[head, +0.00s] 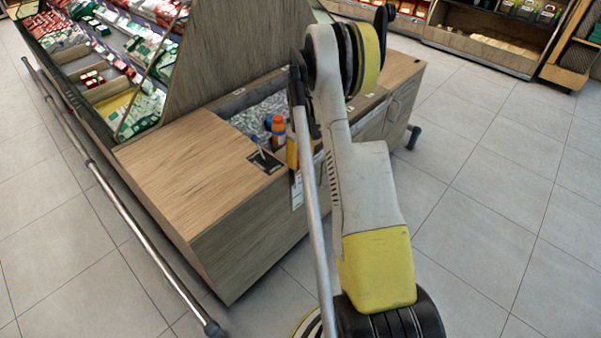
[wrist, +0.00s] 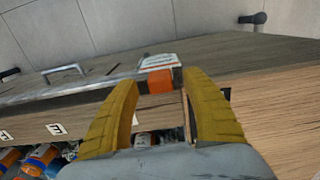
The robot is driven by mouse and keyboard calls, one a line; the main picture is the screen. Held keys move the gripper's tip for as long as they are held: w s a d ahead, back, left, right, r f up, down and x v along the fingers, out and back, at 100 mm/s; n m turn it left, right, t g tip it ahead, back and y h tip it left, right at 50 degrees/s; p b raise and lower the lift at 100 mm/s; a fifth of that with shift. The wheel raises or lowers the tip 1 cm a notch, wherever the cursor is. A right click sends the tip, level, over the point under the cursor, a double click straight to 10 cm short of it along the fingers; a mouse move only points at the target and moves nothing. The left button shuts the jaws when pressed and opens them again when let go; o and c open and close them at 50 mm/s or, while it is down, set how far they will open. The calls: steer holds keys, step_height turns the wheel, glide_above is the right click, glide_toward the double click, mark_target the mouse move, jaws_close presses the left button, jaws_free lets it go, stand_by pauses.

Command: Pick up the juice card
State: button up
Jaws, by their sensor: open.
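A white card with print (wrist: 158,60), with an orange block (wrist: 159,81) just below it, shows between my fingertips in the wrist view. It looks like the juice card, at the counter's edge. In the head view a white tag (head: 297,190) hangs at the counter front, just below my gripper (head: 293,152). My gripper's two yellow fingers (wrist: 158,84) are open, one on each side of the orange part. I cannot tell whether they touch it. My arm hides part of the counter in the head view.
The wooden counter (head: 195,165) has a recessed bin with an orange bottle (head: 278,127) in it. A small black sign (head: 264,161) lies on the counter. A metal rail (head: 110,185) runs along the left. The tiled floor at right is clear.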

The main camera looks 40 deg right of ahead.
step_height(320, 180, down, 2)
steer(key=shift+f, duration=0.1)
steer(key=c, duration=1.2)
steer(key=shift+r, duration=0.2)
